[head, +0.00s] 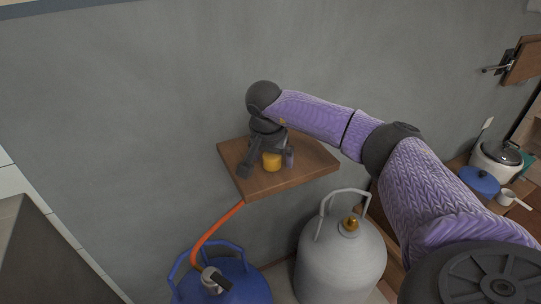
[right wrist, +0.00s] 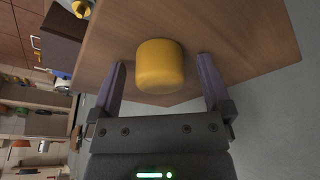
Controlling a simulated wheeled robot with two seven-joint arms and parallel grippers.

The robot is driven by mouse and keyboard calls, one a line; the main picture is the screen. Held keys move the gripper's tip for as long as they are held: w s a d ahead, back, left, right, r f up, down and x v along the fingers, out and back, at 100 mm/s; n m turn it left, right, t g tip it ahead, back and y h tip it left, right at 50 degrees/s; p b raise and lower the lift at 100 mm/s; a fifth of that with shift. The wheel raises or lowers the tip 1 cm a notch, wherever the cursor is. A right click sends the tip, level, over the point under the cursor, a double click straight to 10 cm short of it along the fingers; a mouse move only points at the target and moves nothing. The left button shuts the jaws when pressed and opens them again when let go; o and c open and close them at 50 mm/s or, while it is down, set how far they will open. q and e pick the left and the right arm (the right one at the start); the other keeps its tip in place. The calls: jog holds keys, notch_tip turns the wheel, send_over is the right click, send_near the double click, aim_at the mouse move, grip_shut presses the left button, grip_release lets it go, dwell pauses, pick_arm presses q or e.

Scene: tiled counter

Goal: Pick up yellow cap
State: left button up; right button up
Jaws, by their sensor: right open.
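The yellow cap (head: 272,162) stands on a small wooden wall shelf (head: 258,185) in the head view. My right gripper (head: 267,170) reaches down over the shelf with its fingers around the cap's place. In the right wrist view the yellow cap (right wrist: 160,65) lies ahead, between the lines of the two spread fingers, and the right gripper (right wrist: 161,80) is open with gaps on both sides of the cap. The cap is not gripped. My left gripper is not in view.
A grey wall (head: 150,100) stands behind the shelf. Below it are a blue gas cylinder (head: 245,285) with an orange hose (head: 213,230) and a grey cylinder (head: 340,265).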

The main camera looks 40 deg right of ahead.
jog(key=shift+r, duration=0.1)
jog(key=c, duration=1.2)
